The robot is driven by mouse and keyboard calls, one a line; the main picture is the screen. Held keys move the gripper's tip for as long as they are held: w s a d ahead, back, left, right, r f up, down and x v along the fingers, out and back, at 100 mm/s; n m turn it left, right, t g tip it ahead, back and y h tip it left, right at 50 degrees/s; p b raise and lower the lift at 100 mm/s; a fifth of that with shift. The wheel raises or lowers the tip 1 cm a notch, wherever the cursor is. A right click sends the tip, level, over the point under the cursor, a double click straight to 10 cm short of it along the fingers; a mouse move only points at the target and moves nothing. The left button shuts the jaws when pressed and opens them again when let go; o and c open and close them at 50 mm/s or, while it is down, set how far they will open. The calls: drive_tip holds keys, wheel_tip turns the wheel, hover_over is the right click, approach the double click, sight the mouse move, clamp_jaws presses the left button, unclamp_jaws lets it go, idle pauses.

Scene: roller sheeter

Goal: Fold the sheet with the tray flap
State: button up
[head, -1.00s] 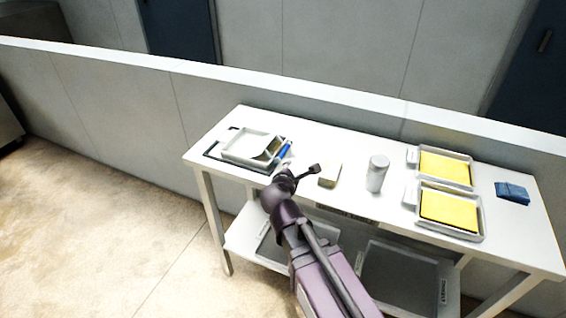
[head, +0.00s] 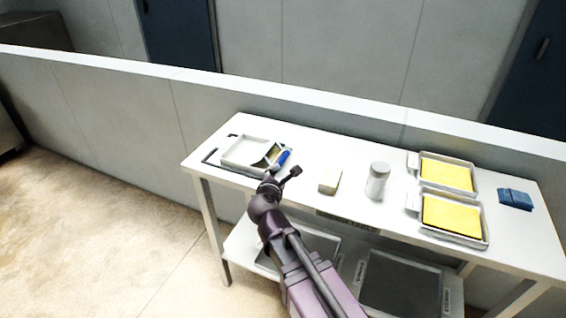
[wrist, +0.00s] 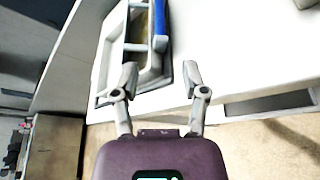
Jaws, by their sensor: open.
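A white tray device (head: 246,151) with a blue handle (head: 284,158) stands at the left end of the white table. Its flap appears partly raised at the right side, with a darker yellowish area under it; I cannot make out a sheet there. In the wrist view the tray device (wrist: 112,52) and the blue handle (wrist: 160,27) are ahead, at the upper left.
On the white table (head: 330,156), a pale block (head: 330,181), a grey cylinder (head: 377,181), two trays with yellow sheets (head: 447,174) (head: 452,214) and a blue cloth-like item (head: 514,199) stand to the right. Dark trays lie on the lower shelf. A low wall (head: 300,112) runs behind.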

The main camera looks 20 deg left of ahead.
sight(283, 161)
drive_tip(key=b+x, duration=0.3)
drive_tip(key=x, duration=0.9)
drive_tip(key=shift+w, duration=0.15)
clamp_jaws()
